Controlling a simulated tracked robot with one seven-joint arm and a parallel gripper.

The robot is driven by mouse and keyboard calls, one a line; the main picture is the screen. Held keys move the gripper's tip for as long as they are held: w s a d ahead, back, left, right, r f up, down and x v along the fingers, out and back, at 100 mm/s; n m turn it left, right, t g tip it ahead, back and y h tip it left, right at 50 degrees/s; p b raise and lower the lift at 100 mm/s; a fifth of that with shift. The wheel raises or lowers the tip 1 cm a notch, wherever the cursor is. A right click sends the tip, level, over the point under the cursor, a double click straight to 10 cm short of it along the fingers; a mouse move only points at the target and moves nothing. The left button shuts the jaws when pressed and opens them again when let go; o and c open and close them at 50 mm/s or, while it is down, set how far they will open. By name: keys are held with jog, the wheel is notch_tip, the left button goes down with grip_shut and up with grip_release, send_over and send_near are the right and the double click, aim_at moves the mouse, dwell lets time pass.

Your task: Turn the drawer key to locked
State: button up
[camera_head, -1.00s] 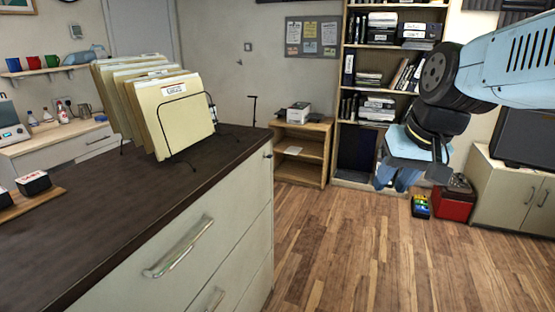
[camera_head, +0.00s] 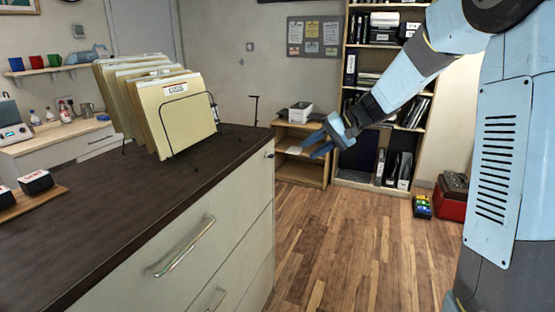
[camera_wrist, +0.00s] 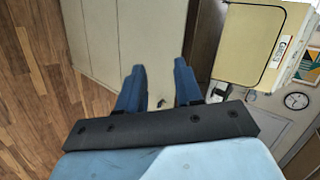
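The drawer cabinet (camera_head: 225,235) has a dark top and pale drawer fronts with metal handles. A small dark lock or key (camera_head: 268,155) sits high on the drawer front near its far end; its turn position is too small to read. My gripper (camera_head: 308,147) is off the front of the cabinet, to the right of the lock in the head view, pointing left towards it. In the wrist view my gripper (camera_wrist: 159,68) has its two blue fingers apart with nothing held between them. The pale drawer fronts (camera_wrist: 120,35) lie beyond the fingertips.
A rack of folders (camera_head: 180,115) stands on the cabinet top (camera_head: 110,205). A low wooden shelf (camera_head: 305,170) and a tall bookcase (camera_head: 348,40) stand behind. A red box (camera_head: 451,204) is on the floor at right. The floor (camera_head: 350,245) before the cabinet is clear.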

jog(key=w+a+f+m+t+y, duration=0.15)
jog(key=w+f+y, duration=0.4)
jog(key=w, duration=0.75)
jog(key=m+t+y, duration=0.1)
jog(key=m+t, duration=0.2)
jog(key=t, duration=0.1)
send_near(273, 157)
jog(key=shift+n, duration=0.25)
jog(key=x, duration=0.9)
jog(key=shift+w+a+f, duration=0.15)
jog(key=shift+w+f, duration=0.05)
jog(key=shift+w, duration=0.1)
grip_shut()
